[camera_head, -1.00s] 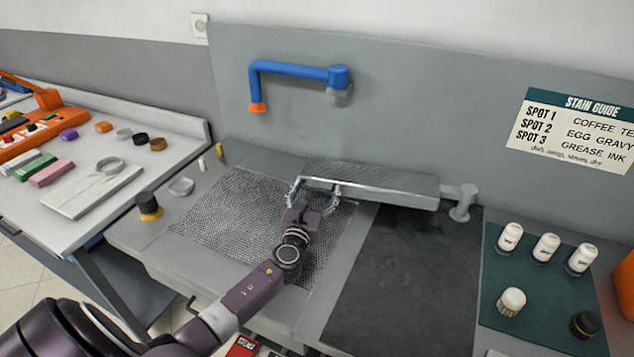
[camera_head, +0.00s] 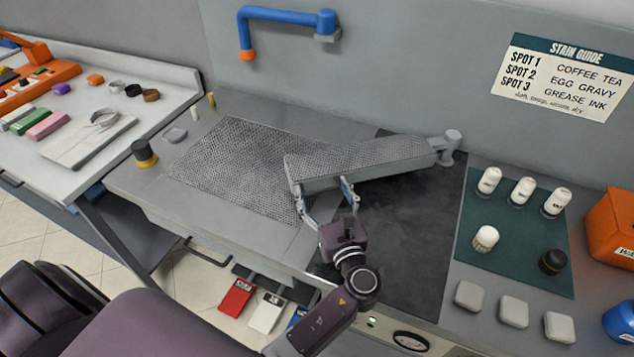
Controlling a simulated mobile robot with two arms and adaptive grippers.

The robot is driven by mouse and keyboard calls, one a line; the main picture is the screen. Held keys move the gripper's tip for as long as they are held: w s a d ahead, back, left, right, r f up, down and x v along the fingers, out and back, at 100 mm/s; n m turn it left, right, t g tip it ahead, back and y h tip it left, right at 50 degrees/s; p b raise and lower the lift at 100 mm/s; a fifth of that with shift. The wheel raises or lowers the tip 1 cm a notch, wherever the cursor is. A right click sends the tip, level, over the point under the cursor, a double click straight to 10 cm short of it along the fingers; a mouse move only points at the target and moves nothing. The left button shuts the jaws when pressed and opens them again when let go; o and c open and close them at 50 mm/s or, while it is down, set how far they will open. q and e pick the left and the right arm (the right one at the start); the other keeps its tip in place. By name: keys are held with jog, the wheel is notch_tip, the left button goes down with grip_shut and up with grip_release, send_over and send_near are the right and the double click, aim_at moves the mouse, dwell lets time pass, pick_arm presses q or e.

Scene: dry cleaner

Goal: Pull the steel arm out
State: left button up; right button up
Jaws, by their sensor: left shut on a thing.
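The steel arm (camera_head: 365,157) is a long grey mesh-topped board on a post (camera_head: 452,141) at its right end. It now slants across the table, its free left end nearer to me, over the edge between the perforated panel and the dark panel. My left gripper (camera_head: 326,202) is shut on the steel arm at its free left end, with fingers at the end's front edge. My right gripper is not in view.
The perforated panel (camera_head: 225,165) is bare on the left, and the dark panel (camera_head: 400,230) is clear. A green mat (camera_head: 520,240) with white bottles lies right. A blue pipe (camera_head: 285,17) is on the wall.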

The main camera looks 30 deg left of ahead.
pick_arm(q)
jog(key=shift+d+f, duration=0.1)
jog(key=shift+d, duration=0.15)
jog(key=o, duration=1.4)
jog(key=shift+s+d, duration=0.2)
jog(key=shift+d, duration=0.05)
jog(key=v, duration=0.7)
jog(key=shift+s+d, duration=0.15)
jog(key=shift+s, duration=0.05)
